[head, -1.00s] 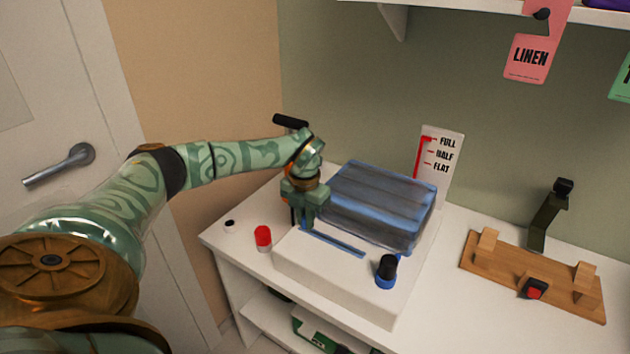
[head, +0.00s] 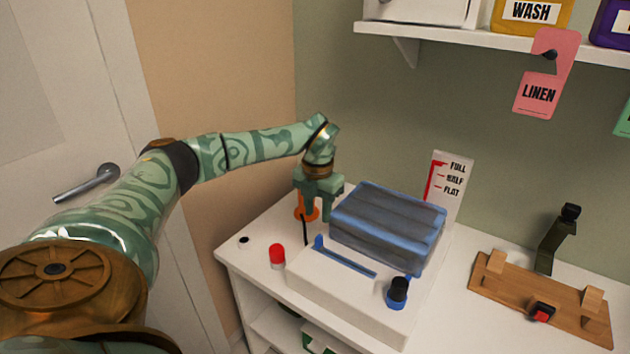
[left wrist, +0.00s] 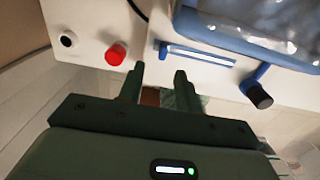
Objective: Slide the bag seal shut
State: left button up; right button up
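The bag (head: 388,225) is a blue-grey, translucent, ribbed block lying on a white box. A blue seal strip (head: 346,262) runs along the box in front of it, with a small upright blue tab (head: 319,242) at its left end. The strip (left wrist: 200,55) and tab (left wrist: 164,48) also show in the left wrist view. My left gripper (head: 316,212) is above and behind the tab, left of the bag, apart from the strip. Its two fingers (left wrist: 159,82) stand apart with nothing held between them. My right gripper is not in view.
A red knob (head: 277,256) stands left of the box, and a black-and-blue knob (head: 398,292) at its front right. A FULL/HALF/FLAT gauge (head: 449,185) stands behind the bag. A wooden board (head: 520,295) lies right.

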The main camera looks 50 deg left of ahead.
pick_arm(q)
notch_tip(320, 180, up, 7)
jog(key=p, duration=0.2)
jog(key=shift+r, duration=0.15)
dwell(0.4)
